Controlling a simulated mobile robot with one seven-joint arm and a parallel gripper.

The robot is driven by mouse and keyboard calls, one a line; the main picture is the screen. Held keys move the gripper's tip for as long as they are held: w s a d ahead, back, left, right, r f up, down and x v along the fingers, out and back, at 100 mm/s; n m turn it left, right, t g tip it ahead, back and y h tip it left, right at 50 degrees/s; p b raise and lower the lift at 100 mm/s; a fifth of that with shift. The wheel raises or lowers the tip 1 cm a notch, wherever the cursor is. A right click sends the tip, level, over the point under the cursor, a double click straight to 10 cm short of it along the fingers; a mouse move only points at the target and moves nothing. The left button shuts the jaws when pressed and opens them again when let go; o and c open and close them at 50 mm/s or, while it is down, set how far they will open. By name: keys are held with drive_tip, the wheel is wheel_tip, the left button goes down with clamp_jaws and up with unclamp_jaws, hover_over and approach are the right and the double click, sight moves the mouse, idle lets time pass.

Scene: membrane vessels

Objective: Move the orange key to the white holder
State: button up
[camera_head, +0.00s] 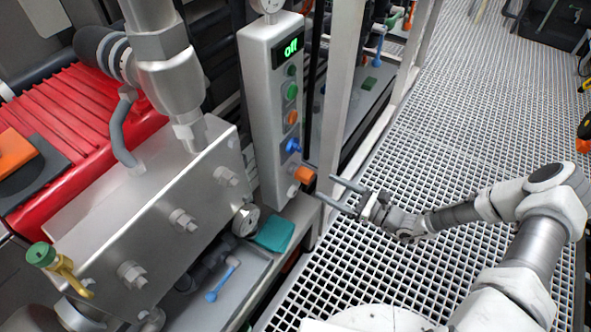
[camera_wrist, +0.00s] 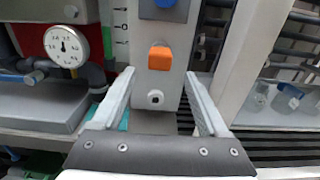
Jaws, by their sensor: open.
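The orange key (camera_head: 305,175) sticks out from the lower front of the grey control panel, below a blue knob (camera_head: 292,146). It also shows in the wrist view (camera_wrist: 160,58), near the top centre. The white holder (camera_head: 293,190) is a small round fitting with a dark centre just below the key; in the wrist view (camera_wrist: 156,98) it faces me. My gripper (camera_head: 328,187) is open and empty, just right of the key in the head view. In the wrist view its fingers (camera_wrist: 160,76) stand on either side of the panel's lower end, apart from the key.
The grey panel (camera_head: 263,100) has a lit display and green and orange buttons. A white post (camera_head: 345,90) stands to its right.

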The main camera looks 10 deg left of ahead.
sight(312, 179)
drive_tip(key=shift+b+x, duration=0.3)
drive_tip(key=shift+x, duration=4.15)
drive_tip(key=shift+p, duration=0.35)
clamp_jaws()
drive_tip(key=shift+d, duration=0.1)
drive_tip(key=shift+p+v, duration=0.6)
drive_tip(key=shift+v, duration=2.3)
wheel_tip(312, 179, down, 11)
drive_tip(key=b, duration=0.5)
drive_tip(key=shift+s+d+f, duration=0.15)
drive_tip(key=shift+d+f, duration=0.1)
drive_tip(key=shift+d, duration=0.2)
